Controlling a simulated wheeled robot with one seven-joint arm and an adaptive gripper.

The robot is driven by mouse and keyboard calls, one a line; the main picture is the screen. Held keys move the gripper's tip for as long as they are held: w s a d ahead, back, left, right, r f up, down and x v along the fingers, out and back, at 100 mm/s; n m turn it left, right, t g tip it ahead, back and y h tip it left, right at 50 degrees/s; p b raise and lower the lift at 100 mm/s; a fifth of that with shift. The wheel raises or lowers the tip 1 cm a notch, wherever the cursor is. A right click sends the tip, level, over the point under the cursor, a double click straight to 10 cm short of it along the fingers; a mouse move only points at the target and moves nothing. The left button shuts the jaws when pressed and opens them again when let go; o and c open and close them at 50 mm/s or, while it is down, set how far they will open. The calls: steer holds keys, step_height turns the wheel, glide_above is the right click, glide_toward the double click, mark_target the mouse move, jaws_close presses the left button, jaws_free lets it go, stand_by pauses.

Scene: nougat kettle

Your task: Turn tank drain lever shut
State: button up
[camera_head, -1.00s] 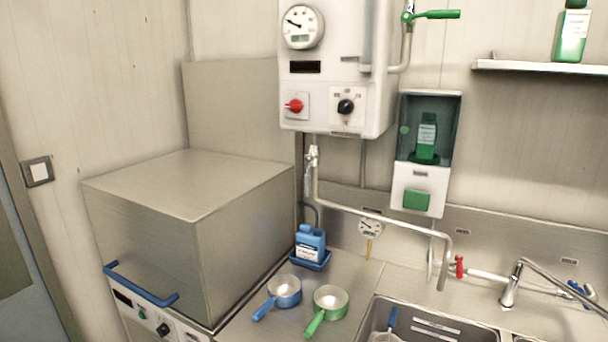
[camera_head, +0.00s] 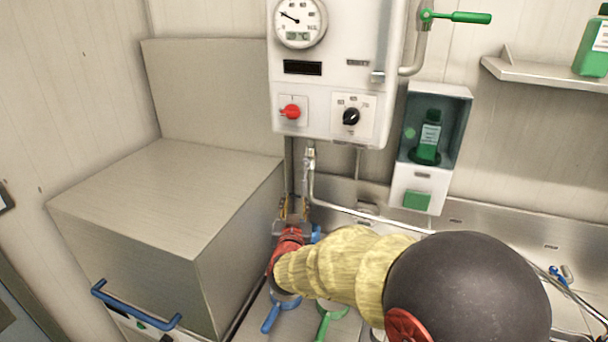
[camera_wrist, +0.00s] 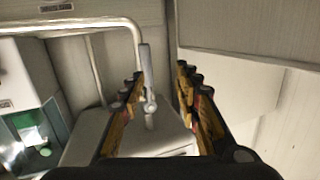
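The drain lever (camera_head: 305,176) is a small grey metal handle on the valve under the white tank (camera_head: 330,75). It hangs down beside the bent pipe. In the wrist view, which looks upside down, the lever (camera_wrist: 146,68) points up from its round pivot, with the tank (camera_wrist: 125,140) below. My gripper (camera_head: 293,206) is below the valve with its fingers pointing up. In the wrist view my gripper (camera_wrist: 159,74) is open, and the lever appears between its fingers, nearer the left one. I cannot tell whether they touch. Nothing is held.
A steel box with a blue handle (camera_head: 135,305) stands left, close to my gripper. A green dispenser (camera_head: 430,145) hangs right of the tank. Blue (camera_head: 270,318) and green (camera_head: 325,325) pan handles show below my arm. The bent pipe (camera_head: 345,211) runs right.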

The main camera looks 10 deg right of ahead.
mark_target(304, 189)
steer(key=w+d, duration=0.1)
steer(key=w, duration=0.1)
steer(key=w+d+h, duration=0.1)
steer(key=w+d, duration=0.1)
steer(key=w, duration=0.1)
steer(key=w+d+h+p, duration=0.1)
steer(key=w, duration=0.1)
steer(key=shift+w+d+r+m, duration=0.15)
steer(key=shift+w+d+m, duration=0.1)
steer(key=shift+m, duration=0.15)
steer(key=c, duration=0.3)
jaws_close()
stand_by(0.6)
